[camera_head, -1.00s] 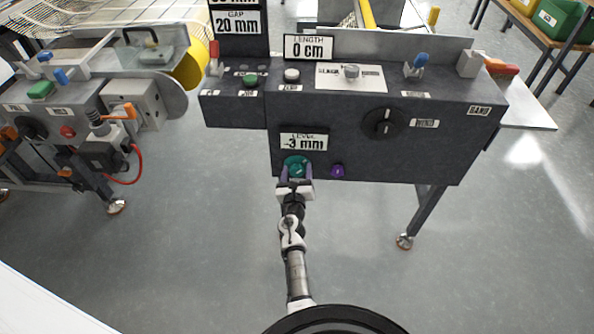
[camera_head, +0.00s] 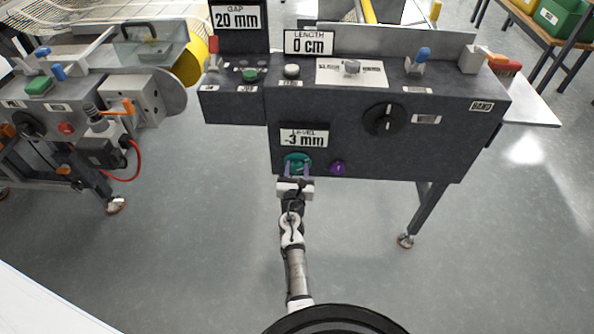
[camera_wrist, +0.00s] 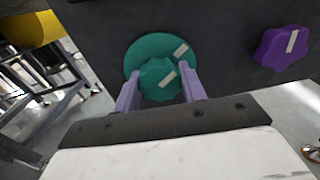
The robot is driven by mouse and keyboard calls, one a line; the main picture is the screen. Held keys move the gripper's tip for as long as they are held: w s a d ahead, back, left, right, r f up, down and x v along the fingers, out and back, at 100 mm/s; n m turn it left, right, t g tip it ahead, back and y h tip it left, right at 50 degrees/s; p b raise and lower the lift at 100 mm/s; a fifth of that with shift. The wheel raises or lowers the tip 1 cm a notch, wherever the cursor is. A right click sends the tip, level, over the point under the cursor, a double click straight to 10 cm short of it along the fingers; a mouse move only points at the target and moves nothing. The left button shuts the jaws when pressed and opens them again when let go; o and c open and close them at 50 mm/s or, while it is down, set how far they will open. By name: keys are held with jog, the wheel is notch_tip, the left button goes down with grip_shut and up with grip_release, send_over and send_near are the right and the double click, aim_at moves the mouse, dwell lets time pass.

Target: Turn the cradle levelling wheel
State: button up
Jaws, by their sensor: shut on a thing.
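The teal levelling wheel (camera_head: 297,161) is on the front face of the dark control box, below a display (camera_head: 304,139) reading "LEVEL -3 mm". In the wrist view the wheel (camera_wrist: 160,77) has a lobed knob in front of a round teal disc, each with a pale mark. The two marks are apart but both tilt up to the right. My gripper (camera_head: 298,168) reaches the wheel from below. In the wrist view its two lilac fingers (camera_wrist: 160,90) are shut on the knob's left and right sides.
A purple knob (camera_head: 338,168) sits close to the right of the wheel. A black rotary dial (camera_head: 384,119) is higher on the right. Another machine (camera_head: 75,115) with a red cable stands at the left. The floor below the box is clear.

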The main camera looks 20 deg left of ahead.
jog(key=m+b, duration=0.2)
jog(key=m, duration=0.3)
jog(key=shift+m, duration=0.3)
jog(key=m+b, duration=0.1)
jog(key=m, duration=0.3)
jog(key=m+b, duration=0.2)
jog(key=m, duration=0.3)
jog(key=shift+m, duration=0.4)
jog(key=m+b, duration=0.2)
jog(key=m, duration=0.2)
jog(key=shift+r+m+b, duration=0.15)
jog(key=shift+m+b, duration=0.15)
jog(key=shift+m, duration=0.1)
jog(key=o, duration=1)
jog(key=shift+c, duration=0.2)
jog(key=shift+s, duration=0.15)
